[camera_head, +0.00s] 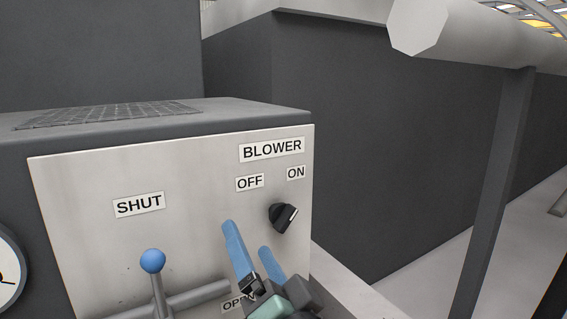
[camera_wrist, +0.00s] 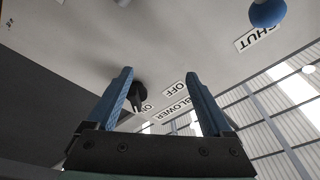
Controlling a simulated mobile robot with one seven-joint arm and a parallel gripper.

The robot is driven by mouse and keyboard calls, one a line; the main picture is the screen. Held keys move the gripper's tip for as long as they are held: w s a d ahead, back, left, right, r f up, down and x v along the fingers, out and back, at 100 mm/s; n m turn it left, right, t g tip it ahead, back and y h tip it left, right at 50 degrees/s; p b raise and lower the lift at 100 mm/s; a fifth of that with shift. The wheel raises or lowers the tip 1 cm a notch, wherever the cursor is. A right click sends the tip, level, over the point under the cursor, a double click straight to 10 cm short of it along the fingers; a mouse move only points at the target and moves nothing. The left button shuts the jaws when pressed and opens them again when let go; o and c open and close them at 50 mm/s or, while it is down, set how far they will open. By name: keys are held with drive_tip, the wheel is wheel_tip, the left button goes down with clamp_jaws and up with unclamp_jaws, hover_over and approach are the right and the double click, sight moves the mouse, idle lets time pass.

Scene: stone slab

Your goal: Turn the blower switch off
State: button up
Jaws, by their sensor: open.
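The blower switch (camera_head: 282,217) is a black rotary knob on a pale panel (camera_head: 85,230). Its white pointer mark slants up and right, toward the ON label (camera_head: 296,172); the OFF label (camera_head: 249,182) is up and left of it. The BLOWER label (camera_head: 272,150) sits above both. My gripper (camera_head: 246,237) has two blue fingers, open and empty, below and left of the knob in the head view. In the wrist view, the knob (camera_wrist: 139,95) shows beside the left finger, partly hidden by it, off-centre between the fingers (camera_wrist: 160,75). I see no contact with the knob.
A lever with a blue ball (camera_head: 152,261) stands out from the panel below the SHUT label (camera_head: 139,204). A gauge (camera_head: 8,275) is at the far left. A grey post (camera_head: 490,190) and a thick pipe (camera_head: 470,35) are at the right.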

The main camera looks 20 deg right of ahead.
sight(289, 222)
drive_tip(key=s+d+r+m+g+y+p, duration=0.2)
drive_tip(key=s+d+m+p, duration=0.65)
drive_tip(key=m+p, duration=1.1)
drive_tip(key=w+n+p, duration=0.1)
drive_tip(key=w, duration=0.3)
drive_tip(key=w+a+n+p, duration=0.1)
drive_tip(key=w+n, duration=0.1)
drive_tip(key=w, duration=0.2)
drive_tip(key=w+a+n+p, duration=0.1)
drive_tip(key=w+n, duration=0.1)
drive_tip(key=w, duration=0.2)
drive_tip(key=shift+w+a+f+p, duration=0.2)
drive_tip(key=shift+w+a+p, duration=0.05)
drive_tip(key=shift+w+p, duration=0.1)
drive_tip(key=shift+s, duration=0.1)
clamp_jaws()
